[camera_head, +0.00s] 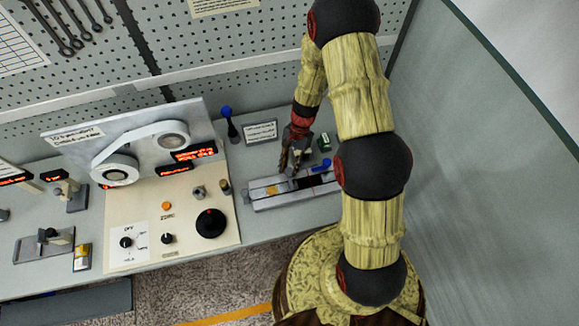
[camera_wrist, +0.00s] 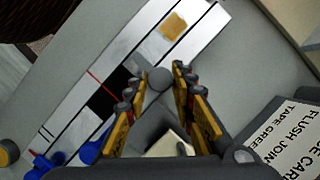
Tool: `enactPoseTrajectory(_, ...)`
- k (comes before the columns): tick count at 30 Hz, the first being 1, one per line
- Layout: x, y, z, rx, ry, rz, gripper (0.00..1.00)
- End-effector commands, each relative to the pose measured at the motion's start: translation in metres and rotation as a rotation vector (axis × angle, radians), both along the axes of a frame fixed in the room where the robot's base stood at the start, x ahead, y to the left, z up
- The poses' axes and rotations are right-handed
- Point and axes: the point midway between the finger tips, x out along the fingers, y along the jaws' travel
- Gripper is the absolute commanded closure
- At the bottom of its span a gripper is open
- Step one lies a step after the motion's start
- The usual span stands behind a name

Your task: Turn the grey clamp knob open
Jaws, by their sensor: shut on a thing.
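The splicing block (camera_head: 262,203) is a light grey bar on the bench, with a tan square (camera_head: 271,190) and a dark section along its top. In the wrist view the block (camera_wrist: 88,78) runs diagonally, with the same tan square (camera_wrist: 174,26). My gripper (camera_head: 293,163) points down over the block. In the wrist view my gripper (camera_wrist: 160,82) has its fingers closed in on either side of the round grey knob (camera_wrist: 159,78). The knob is hidden behind the fingers in the head view. Blue parts (camera_head: 321,164) sit at the block's right end.
A printed card (camera_wrist: 285,145) lies beside the block; it also shows in the head view (camera_head: 261,132). A small green item (camera_head: 324,142) stands behind the block. The winding panel (camera_head: 130,222) with knobs and spools is to the left, and a grey wall (camera_head: 490,170) to the right.

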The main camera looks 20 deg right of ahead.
Motion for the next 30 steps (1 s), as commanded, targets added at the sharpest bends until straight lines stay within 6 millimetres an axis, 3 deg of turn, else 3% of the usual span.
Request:
enactPoseTrajectory(11, 0.0027, 0.0017, 0.0002, 0.000, -0.003, 0.191, 1.00)
enactPoseTrajectory(30, 0.0047, 0.0057, 0.0001, -0.002, -0.004, 0.794, 1.00)
